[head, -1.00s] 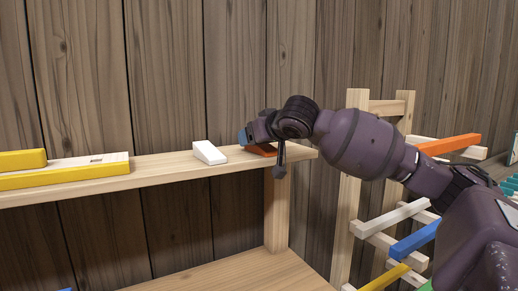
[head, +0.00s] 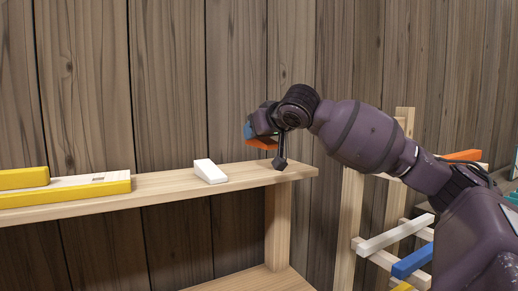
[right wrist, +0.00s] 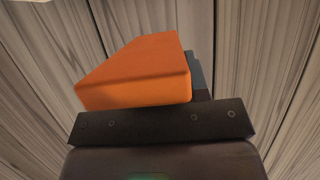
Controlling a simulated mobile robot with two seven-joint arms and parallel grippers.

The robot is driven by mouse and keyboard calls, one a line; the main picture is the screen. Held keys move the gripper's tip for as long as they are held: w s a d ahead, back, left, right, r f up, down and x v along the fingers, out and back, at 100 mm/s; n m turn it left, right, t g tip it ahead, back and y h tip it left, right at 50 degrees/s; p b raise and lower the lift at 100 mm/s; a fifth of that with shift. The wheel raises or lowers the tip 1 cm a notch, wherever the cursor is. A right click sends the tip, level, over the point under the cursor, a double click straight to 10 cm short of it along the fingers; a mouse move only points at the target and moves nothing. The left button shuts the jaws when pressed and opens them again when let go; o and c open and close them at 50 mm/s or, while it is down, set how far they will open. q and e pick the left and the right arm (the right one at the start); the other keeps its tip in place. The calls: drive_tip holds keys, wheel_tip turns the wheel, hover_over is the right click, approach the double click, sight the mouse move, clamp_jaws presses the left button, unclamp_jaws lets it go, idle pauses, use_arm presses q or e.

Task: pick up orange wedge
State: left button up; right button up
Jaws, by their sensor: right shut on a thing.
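The orange wedge (head: 262,143) is in my right gripper (head: 252,133), held in the air above the right end of the wooden shelf (head: 160,186). In the right wrist view the orange wedge (right wrist: 140,72) fills the middle and rests against the dark gripper body. My right gripper is shut on it; the arm partly hides the wedge in the head view. My left gripper is in neither view.
A white wedge (head: 209,171) stands on the shelf, left of my right gripper. Yellow and pale wooden blocks (head: 66,193) lie at the shelf's left. A wooden rack with coloured bars (head: 395,234) stands at the right. A plank wall is behind.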

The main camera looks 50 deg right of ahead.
wheel_tip(320, 180, up, 14)
drive_tip(key=p, duration=0.1)
idle(0.5)
